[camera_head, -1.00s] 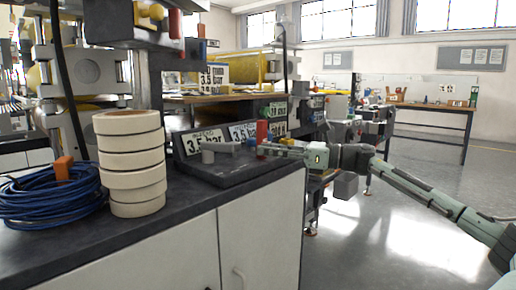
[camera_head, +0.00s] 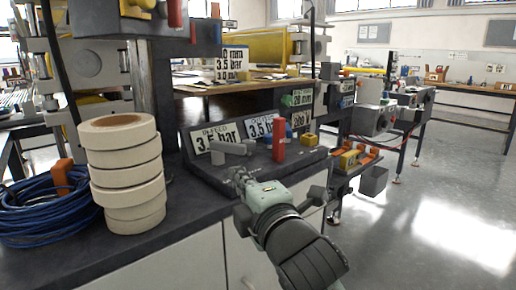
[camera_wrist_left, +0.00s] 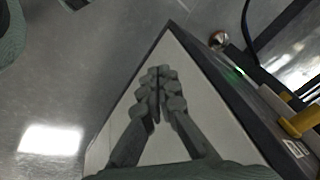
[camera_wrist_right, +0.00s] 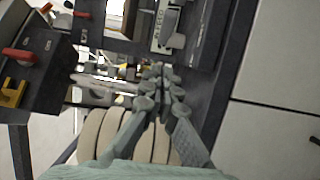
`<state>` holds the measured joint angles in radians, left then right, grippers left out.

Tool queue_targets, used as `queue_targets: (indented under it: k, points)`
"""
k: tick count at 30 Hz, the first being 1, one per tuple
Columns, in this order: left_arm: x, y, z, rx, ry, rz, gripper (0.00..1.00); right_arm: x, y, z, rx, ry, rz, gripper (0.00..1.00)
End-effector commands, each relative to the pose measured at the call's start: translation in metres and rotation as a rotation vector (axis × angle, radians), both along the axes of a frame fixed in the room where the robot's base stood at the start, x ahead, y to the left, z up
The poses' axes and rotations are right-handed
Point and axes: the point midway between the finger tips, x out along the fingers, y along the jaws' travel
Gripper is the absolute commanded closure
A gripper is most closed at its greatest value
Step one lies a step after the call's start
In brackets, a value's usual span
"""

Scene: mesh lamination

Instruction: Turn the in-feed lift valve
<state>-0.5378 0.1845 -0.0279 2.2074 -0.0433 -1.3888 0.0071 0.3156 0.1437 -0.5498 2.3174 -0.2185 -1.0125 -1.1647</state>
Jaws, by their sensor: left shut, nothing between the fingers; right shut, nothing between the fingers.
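A dark sloped valve panel (camera_head: 212,178) stands on the bench, with a grey lever valve (camera_head: 230,147) in front of the left "3.5 bar" sign (camera_head: 216,136) and a red upright handle (camera_head: 279,140) farther right. The signs' small headings are too blurred to tell which valve is the in-feed lift. My right gripper (camera_head: 240,178) is shut and empty at the panel's front edge, short of the grey lever. In the right wrist view its fingertips (camera_wrist_right: 160,76) are together. My left gripper (camera_wrist_left: 158,76) is shut and empty; the left wrist view shows a pale cabinet behind it.
A stack of tape rolls (camera_head: 125,170) and a blue cable coil (camera_head: 42,205) stand on the bench left of the panel. An orange block (camera_head: 62,172) is by the coil. A yellow block (camera_head: 308,140) is at the panel's right end. Open floor (camera_head: 440,190) lies to the right.

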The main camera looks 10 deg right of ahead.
Motion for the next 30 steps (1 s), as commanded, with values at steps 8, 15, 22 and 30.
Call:
queue_targets:
  k: [8,15,22,30]
  points:
    - [0.000,0.000,-0.001,0.000,-0.001,0.000,1.00,0.044,0.013,-0.001,0.000,0.001,-0.002,1.00]
    - [0.001,0.000,-0.001,-0.001,-0.001,0.000,1.00,0.093,0.028,-0.002,-0.001,0.003,-0.002,1.00]
    - [0.001,0.000,-0.003,-0.002,-0.003,-0.001,1.00,0.121,0.013,-0.002,-0.004,0.002,-0.003,1.00]
    - [0.001,0.000,-0.005,-0.003,-0.001,-0.001,1.00,0.129,0.009,-0.002,-0.002,0.000,-0.001,1.00]
